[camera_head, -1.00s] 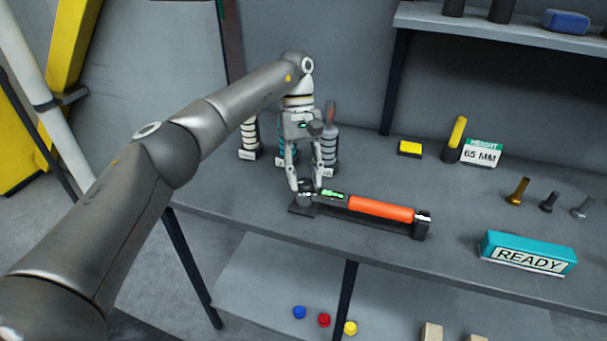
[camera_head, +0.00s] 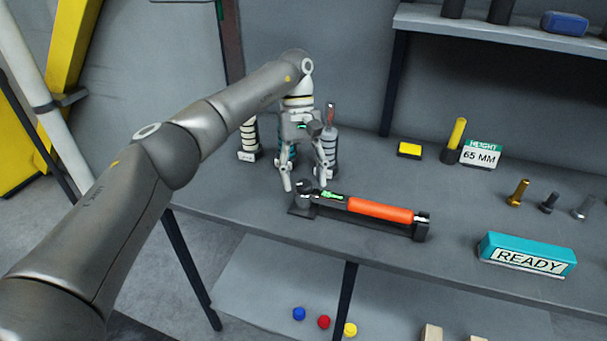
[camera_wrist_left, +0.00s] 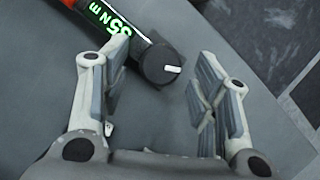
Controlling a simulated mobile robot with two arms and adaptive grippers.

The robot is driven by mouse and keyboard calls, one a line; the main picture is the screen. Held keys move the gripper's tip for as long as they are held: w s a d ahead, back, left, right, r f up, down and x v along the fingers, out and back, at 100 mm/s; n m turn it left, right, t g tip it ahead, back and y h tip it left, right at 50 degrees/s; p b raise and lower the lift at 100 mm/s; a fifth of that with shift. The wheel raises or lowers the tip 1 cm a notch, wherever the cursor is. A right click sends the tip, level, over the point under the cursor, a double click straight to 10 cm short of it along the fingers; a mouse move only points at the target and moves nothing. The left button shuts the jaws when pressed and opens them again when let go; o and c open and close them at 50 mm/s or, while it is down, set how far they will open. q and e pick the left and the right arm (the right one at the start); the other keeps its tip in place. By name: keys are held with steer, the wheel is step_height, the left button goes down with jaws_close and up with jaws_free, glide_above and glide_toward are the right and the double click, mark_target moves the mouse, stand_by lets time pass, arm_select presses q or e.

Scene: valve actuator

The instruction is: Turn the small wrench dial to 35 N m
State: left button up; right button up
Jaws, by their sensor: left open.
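The small torque wrench has an orange handle (camera_head: 380,210) and lies in a dark cradle on the bench. Its green display (camera_head: 332,196) also shows in the left wrist view (camera_wrist_left: 105,17) and appears to read 35 N m, partly covered by a finger. At the wrench's left end is a dark round dial (camera_head: 304,197) with a white mark; it also shows in the left wrist view (camera_wrist_left: 160,64). My left gripper (camera_head: 305,184) is open and empty, its fingers pointing down on either side of the dial, apart from it. My right gripper is out of view.
Several ringed cylinders (camera_head: 329,150) stand close behind my left gripper. A yellow block (camera_head: 409,148), a height sign (camera_head: 481,153) reading 65 MM, several bolts (camera_head: 518,191) and a teal READY box (camera_head: 527,254) sit to the right. The bench front left of the wrench is clear.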

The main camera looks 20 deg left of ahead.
mark_target(303, 180)
arm_select(q)
step_height(303, 180, up, 10)
stand_by(0.6)
steer(key=shift+f, duration=0.15)
